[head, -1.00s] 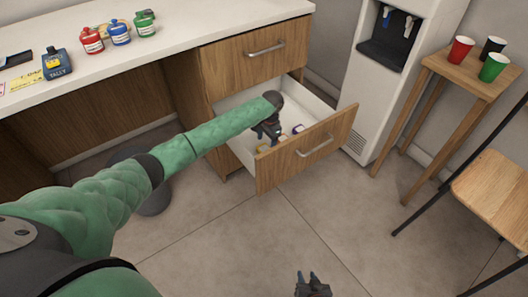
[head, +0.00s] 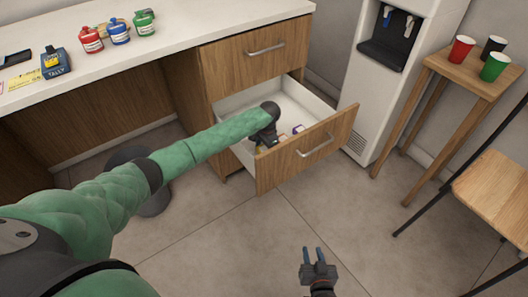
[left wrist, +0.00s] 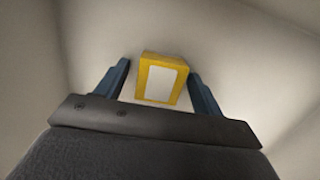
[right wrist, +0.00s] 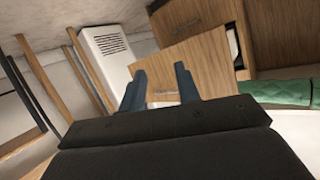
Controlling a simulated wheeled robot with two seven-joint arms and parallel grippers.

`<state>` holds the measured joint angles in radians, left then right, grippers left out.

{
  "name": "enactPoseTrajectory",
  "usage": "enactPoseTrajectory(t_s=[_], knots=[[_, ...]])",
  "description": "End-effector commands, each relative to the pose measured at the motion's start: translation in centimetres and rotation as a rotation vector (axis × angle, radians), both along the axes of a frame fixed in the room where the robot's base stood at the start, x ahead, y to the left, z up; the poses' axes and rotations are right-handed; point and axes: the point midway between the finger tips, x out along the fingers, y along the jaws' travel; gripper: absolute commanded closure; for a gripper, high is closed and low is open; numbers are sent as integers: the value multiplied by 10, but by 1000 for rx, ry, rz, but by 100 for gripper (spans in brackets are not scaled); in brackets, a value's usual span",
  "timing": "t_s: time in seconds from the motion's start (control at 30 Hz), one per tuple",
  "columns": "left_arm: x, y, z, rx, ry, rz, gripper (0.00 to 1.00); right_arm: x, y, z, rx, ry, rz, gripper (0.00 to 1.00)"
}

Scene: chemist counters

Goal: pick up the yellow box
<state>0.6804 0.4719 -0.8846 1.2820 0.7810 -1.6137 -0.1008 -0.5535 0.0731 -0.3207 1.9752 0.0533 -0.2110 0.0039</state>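The yellow box (left wrist: 162,78) has a white label and sits on the pale floor of the open drawer (head: 310,150). In the left wrist view it is between the two blue fingers of my left gripper (left wrist: 160,80). The fingers are apart, with a gap on the box's left side and a smaller one on its right. In the head view my left gripper (head: 266,138) reaches down into the drawer and mostly hides the box. My right gripper (head: 313,252) is open and empty above the floor, in front of the drawer.
Small items (head: 298,129) lie in the drawer near its front panel. A closed drawer (head: 258,52) is above it. The counter (head: 180,45) holds several bottles. A water dispenser (head: 372,95) and a stool (head: 480,75) with cups stand to the right. The floor in front is clear.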

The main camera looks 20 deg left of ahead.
Motion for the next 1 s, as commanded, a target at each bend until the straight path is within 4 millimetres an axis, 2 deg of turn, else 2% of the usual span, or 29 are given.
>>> enactPoseTrajectory(t_s=[0.03, 0.2, 0.23, 0.53, 0.7, 0.73, 0.8, 1.0], knots=[[0, 0, 0, 0, 0, 0, 43, 0, 0, 0, 0, 0, 0, 67], [0, 0, 0, 0, 0, 0, 76, 0, 0, 0, 0, 0, -1, 67], [0, 0, 0, 0, 0, 0, 78, 0, 0, 0, 0, 0, -1, 67], [0, 0, 2, 0, 0, 0, 79, 0, 0, 0, -1, 4, -1, 67], [0, 0, 12, 0, 0, 0, 79, -4, 0, -8, -8, 40, 4, 67], [0, 0, 15, 0, 0, 0, 79, -8, 0, -15, -12, 60, 7, 67], [0, 0, 23, 0, -1, 0, 79, -24, -2, -41, -29, 132, 15, 67], [1, 0, 50, 0, -2, 0, 79, -52, -6, -79, -55, 267, 26, 67]])
